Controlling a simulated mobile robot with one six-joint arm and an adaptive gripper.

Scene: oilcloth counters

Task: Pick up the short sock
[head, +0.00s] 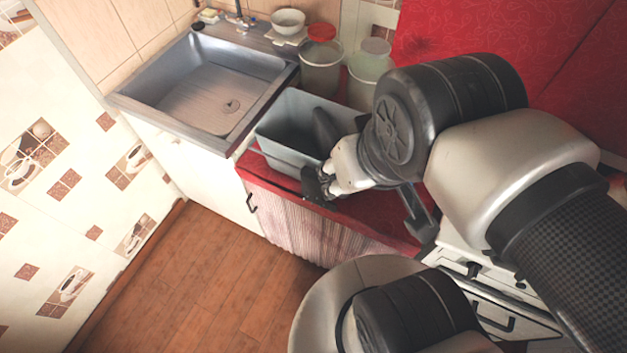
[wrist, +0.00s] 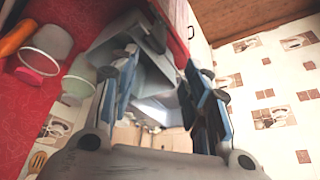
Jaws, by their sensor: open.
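My gripper (wrist: 160,66) is open, with its two fingers spread apart and nothing seen between them. In the head view its black fingers (head: 318,184) are at the front edge of a grey open bin (head: 283,151) on the red counter. A dark, long shape (head: 325,128) shows inside the bin's right part; I cannot tell whether it is the short sock or part of my gripper. In the wrist view a dark grey shape (wrist: 156,38) lies by the bin wall, also unclear. No sock can be made out for certain.
A metal sink (head: 232,75) is left of the bin. A jar with a red lid (head: 320,68) and a greenish jar (head: 370,66) stand behind the bin. A white bowl (head: 288,21) is at the back. The wooden floor (head: 205,275) is clear.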

